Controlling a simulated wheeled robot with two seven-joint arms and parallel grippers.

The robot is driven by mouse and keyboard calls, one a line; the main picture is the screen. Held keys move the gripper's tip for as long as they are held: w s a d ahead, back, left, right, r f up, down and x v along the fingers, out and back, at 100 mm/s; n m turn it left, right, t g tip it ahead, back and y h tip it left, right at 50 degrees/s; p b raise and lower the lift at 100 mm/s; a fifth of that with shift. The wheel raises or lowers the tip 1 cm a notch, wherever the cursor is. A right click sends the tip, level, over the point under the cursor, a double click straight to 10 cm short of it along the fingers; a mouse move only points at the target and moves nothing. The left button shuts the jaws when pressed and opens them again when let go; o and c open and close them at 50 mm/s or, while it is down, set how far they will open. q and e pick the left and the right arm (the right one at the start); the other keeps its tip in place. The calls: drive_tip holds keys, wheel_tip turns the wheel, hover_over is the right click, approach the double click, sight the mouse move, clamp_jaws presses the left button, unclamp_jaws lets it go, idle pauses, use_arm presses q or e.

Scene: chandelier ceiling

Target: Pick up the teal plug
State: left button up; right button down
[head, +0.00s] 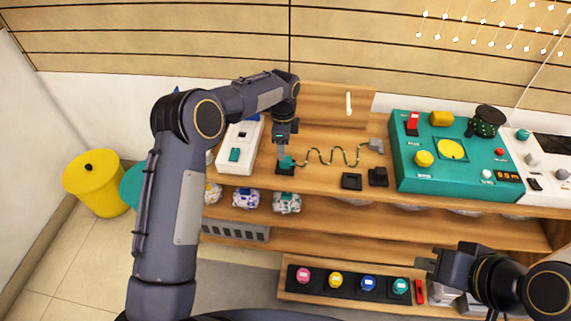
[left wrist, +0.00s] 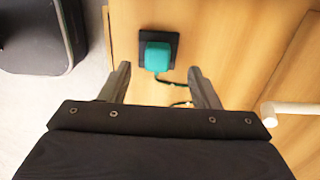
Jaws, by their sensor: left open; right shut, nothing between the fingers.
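The teal plug (head: 286,161) sits on a small black square base (head: 284,170) on the wooden bench. In the left wrist view the plug (left wrist: 157,56) is a rounded teal block on its black base (left wrist: 143,43). My left gripper (head: 284,146) points down, close to the plug. In the wrist view my left gripper (left wrist: 159,68) is open, its fingertips to either side of the plug's near side, with nothing held. A green-and-dark cord (head: 332,156) runs wavily from the plug to a grey block (head: 376,145). My right gripper (head: 430,263) is shut and empty, away at lower right.
A white panel (head: 248,138) with a teal switch stands left of the plug. Two black square bases (head: 351,181) (head: 378,176) lie to the right, before a teal control box (head: 400,155). A white rod (head: 349,103) stands behind. Colored knobs line a lower shelf (head: 340,305).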

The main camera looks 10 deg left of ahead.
use_arm(q)
drive_tip(key=f, duration=0.6)
drive_tip(key=shift+s+d+f, duration=0.15)
drive_tip(key=shift+d+f, duration=0.05)
drive_tip(key=shift+f, duration=0.15)
drive_tip(key=c, duration=1)
drive_tip(key=shift+c, duration=0.2)
drive_tip(key=shift+r, duration=0.15)
drive_tip(key=shift+r, duration=0.25)
wheel_tip(320, 180, up, 2)
drive_tip(key=shift+s+d+r+p, duration=0.3)
drive_tip(key=shift+s+r+p, duration=0.3)
drive_tip(key=shift+s+r, duration=1.4)
drive_tip(key=shift+s+d+r+p, duration=0.35)
drive_tip(key=shift+s+r+p, duration=0.2)
drive_tip(key=shift+s+r, duration=1.4)
drive_tip(key=shift+s+d+r+p, duration=0.3)
drive_tip(key=shift+s+r+p, duration=0.3)
drive_tip(key=shift+s+r, duration=1.35)
